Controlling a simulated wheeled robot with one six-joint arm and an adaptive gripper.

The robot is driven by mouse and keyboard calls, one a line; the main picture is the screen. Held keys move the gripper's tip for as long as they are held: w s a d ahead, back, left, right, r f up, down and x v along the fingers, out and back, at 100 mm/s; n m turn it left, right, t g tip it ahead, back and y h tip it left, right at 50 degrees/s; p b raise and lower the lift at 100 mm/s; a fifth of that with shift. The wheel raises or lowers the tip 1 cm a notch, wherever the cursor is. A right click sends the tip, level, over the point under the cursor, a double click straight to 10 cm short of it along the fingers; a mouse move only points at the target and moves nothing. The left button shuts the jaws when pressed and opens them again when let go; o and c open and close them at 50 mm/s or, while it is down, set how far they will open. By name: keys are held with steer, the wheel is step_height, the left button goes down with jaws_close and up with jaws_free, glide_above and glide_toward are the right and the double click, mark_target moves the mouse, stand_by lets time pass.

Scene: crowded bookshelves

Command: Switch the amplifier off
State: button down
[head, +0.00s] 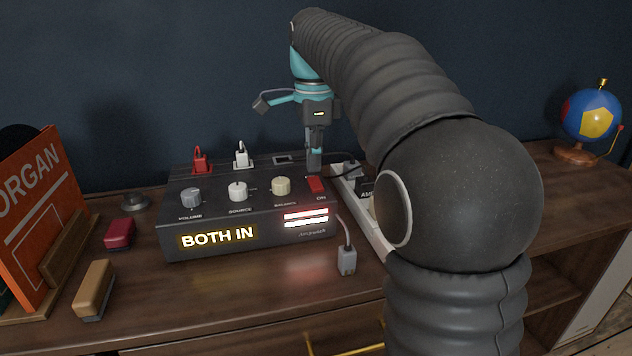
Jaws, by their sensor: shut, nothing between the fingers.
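The dark amplifier (260,240) sits on the wooden cabinet top, left of my arm. Its display (217,236) glows "BOTH IN" and red and white bars are lit at the right of its front. A red switch (316,185) marked "ON" is at the right end of its sloped panel. My gripper (314,168) points down, shut and empty, just behind the red switch in the picture. I cannot tell whether its tips touch the switch. Grey, white and cream knobs stand in a row to the left. A red plug (200,160) and a white plug (241,154) stand at the back.
A white power strip (365,218) lies right of the amplifier, partly hidden by my arm. A loose grey plug (346,262) lies in front. Red (119,234) and tan (94,290) brushes and a record stand are at left. A globe (590,115) stands far right.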

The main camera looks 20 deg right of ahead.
mark_target(314, 178)
steer(key=shift+f+b, duration=0.6)
steer(key=shift+f, duration=0.45)
stand_by(0.5)
steer(key=shift+r+p, duration=2.05)
steer(key=shift+r, duration=1.4)
